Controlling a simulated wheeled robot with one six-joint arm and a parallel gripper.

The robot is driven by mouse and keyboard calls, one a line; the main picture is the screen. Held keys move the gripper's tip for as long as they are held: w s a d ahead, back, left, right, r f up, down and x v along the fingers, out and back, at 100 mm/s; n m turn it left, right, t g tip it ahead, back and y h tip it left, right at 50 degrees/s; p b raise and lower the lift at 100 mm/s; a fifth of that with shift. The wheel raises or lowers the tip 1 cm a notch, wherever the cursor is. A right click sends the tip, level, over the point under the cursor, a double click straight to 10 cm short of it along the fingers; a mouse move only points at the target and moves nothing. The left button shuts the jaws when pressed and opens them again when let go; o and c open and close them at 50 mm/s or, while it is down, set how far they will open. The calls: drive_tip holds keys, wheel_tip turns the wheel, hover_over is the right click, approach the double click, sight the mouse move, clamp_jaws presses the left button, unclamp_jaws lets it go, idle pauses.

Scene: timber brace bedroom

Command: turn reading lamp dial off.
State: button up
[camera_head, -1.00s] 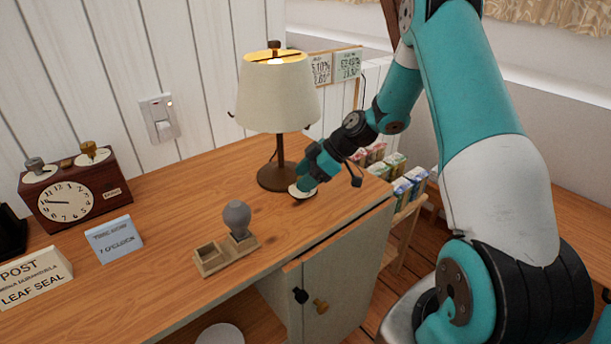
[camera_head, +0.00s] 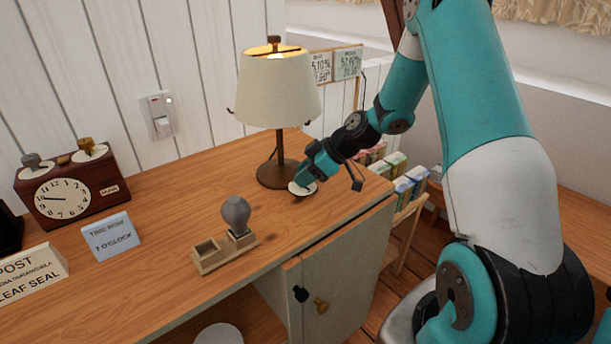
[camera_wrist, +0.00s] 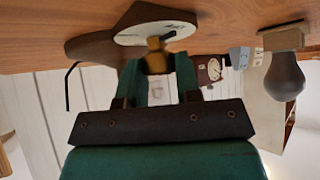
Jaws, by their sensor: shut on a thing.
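The reading lamp (camera_head: 278,92) stands at the back right of the wooden desk, with a cream shade and a dark round base (camera_head: 274,176). A warm glow shows at the top of its shade, so it looks lit. Its white dial plate (camera_head: 298,190) sits by the base and shows large in the wrist view (camera_wrist: 150,33). A brass dial knob (camera_wrist: 156,57) stands out from the plate. My gripper (camera_wrist: 157,66) is shut on this knob; in the head view my gripper (camera_head: 309,183) hides the knob. The dial's marks are too blurred to read.
A wooden tray with a grey bulb-shaped thing (camera_head: 236,215) stands in front of the lamp. A clock box (camera_head: 66,195) and small signs (camera_head: 110,237) are at the left. A wall switch (camera_head: 160,117) is behind. Desk between them is clear.

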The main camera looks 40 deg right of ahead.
drive_tip(key=o, duration=0.9)
drive_tip(key=v, duration=1.7)
drive_tip(key=shift+s+d+r, duration=0.1)
drive_tip(key=shift+d, duration=0.05)
